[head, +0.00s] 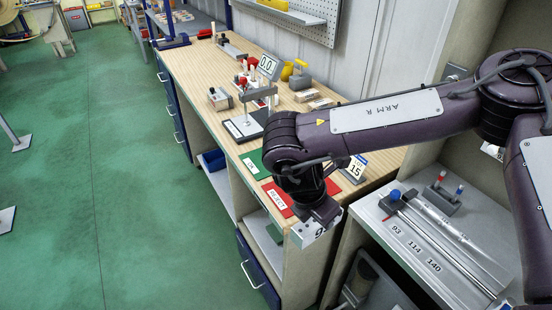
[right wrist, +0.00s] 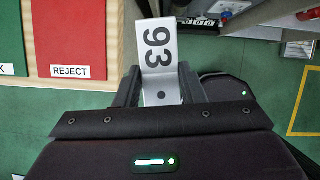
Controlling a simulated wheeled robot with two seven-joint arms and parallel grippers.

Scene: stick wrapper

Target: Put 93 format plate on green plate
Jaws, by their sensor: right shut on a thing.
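The 93 format plate (right wrist: 157,52) is a silver plate with a black "93" and a dark hole, held between the fingers of my right gripper (right wrist: 160,85) in the right wrist view. In the head view my right gripper (head: 322,215) is just off the bench's front edge, beside the red plate, and the format plate (head: 308,233) shows partly below it. The green plate (head: 254,163) lies flat on the wooden bench, left of and behind the red plate; its label is partly readable. My left gripper is not in view.
The red REJECT plate (head: 277,199) lies between the gripper and the green plate; it also shows in the right wrist view (right wrist: 72,30). A press-like device (head: 247,125) stands behind the green plate. A sign reading 15 (head: 355,168) stands to the right. A side shelf marked 93, 114, 140 (head: 420,245) holds rods.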

